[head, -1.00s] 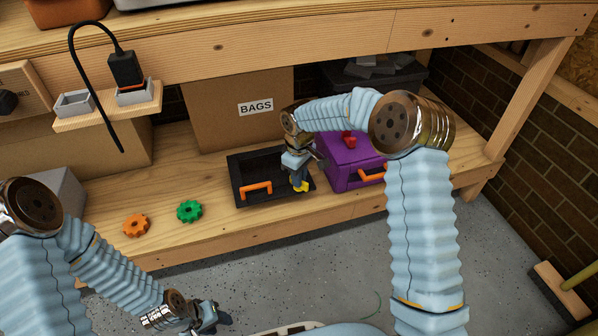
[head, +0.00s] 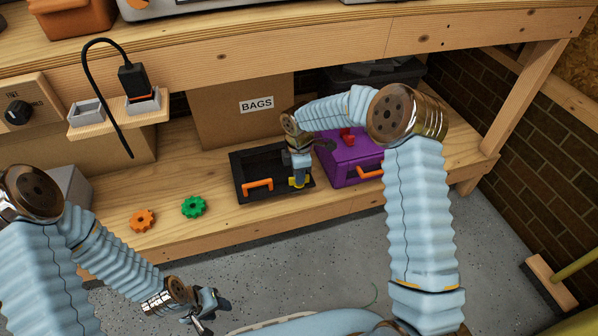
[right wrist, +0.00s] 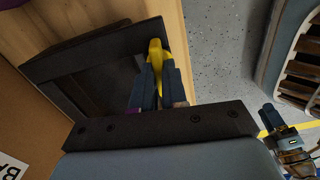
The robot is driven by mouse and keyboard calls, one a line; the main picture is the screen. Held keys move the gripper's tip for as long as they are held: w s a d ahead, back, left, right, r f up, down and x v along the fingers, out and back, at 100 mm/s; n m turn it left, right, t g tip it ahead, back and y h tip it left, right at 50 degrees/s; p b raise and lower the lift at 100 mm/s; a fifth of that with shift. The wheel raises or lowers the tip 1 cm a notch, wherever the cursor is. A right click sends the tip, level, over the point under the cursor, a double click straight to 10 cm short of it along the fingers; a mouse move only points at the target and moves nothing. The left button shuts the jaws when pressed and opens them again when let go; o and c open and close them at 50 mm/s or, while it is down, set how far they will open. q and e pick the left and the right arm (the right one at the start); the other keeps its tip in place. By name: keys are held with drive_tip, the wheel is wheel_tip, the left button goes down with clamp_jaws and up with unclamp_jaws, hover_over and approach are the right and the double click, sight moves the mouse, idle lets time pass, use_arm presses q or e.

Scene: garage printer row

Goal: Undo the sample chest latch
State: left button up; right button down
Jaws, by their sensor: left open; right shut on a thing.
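A black chest (head: 240,178) with an orange handle (head: 257,184) sits on the lower wooden shelf; its dark frame also shows in the right wrist view (right wrist: 75,50). My right gripper (head: 298,181) points down at its right front corner. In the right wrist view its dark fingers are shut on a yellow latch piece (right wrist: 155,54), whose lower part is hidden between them. A purple chest (head: 345,168) with a red knob (head: 347,135) and an orange handle (head: 370,172) stands just right, partly behind my right arm. My left gripper (head: 210,312) is open and empty, low over the floor.
An orange gear (head: 143,220) and a green gear (head: 193,207) lie on the shelf left of the black chest. A cardboard box marked BAGS (head: 225,115) stands behind. A black cable (head: 98,105) hangs at the left. Floor in front is clear.

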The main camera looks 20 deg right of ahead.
drive_tip(key=shift+n, duration=0.6)
drive_tip(key=c, duration=1.2)
unclamp_jaws()
drive_tip(key=shift+o, duration=0.2)
wheel_tip(320, 180, up, 8)
drive_tip(key=shift+f+p, duration=0.25)
drive_tip(key=shift+p, duration=0.25)
